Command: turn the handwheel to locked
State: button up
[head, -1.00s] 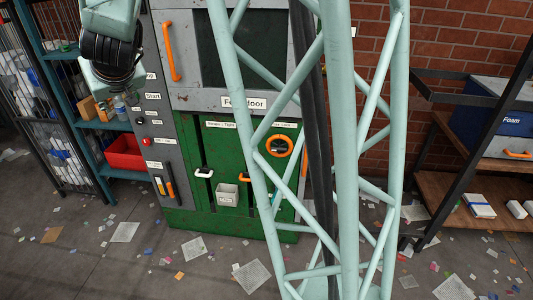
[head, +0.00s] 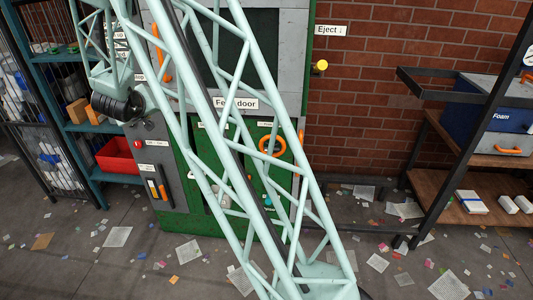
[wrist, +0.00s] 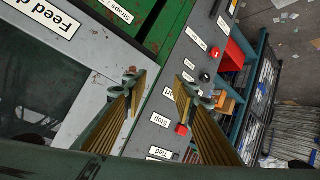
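The handwheel (head: 272,146) is an orange ring on the upper right of the green lower panel (head: 250,185), below the "Feed door" label. My gripper (wrist: 158,88) is open and empty in the wrist view. Its two ribbed fingers stand apart over the grey control strip (wrist: 165,105). In the head view my wrist is at the upper left, well left of the handwheel; the fingers cannot be made out.
A red bin (head: 118,156) sits on the teal shelf at left. A yellow knob (head: 321,65) is under the "Eject" sign. A wooden shelf with a blue "Foam" box (head: 492,107) stands at right.

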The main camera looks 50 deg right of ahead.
jog(key=s+d+f+m+g+h+b, duration=0.1)
jog(key=s+d+f+g+h, duration=0.25)
jog(key=d+f, duration=0.45)
jog(key=s+d+f+g+h, duration=0.2)
jog(key=s+d+f+h, duration=0.15)
jog(key=d+f, duration=0.45)
jog(key=s+d+f+g+h, duration=0.2)
jog(key=s+f+g, duration=0.2)
jog(key=s, duration=0.5)
jog(key=s+d+f+g+h+b, duration=0.1)
jog(key=s+f+g, duration=0.3)
jog(key=s+f, duration=0.4)
jog(key=shift+s+d+n+h, duration=0.3)
jog(key=shift+s+d+h, duration=0.1)
jog(key=shift+d, duration=0.05)
jog(key=shift+d+f+g, duration=0.1)
jog(key=shift+g, duration=0.15)
jog(key=b+x, duration=0.2)
jog(key=x, duration=1.1)
jog(key=shift+d, duration=0.3)
jog(key=shift+c, duration=0.9)
jog(key=c, duration=0.7)
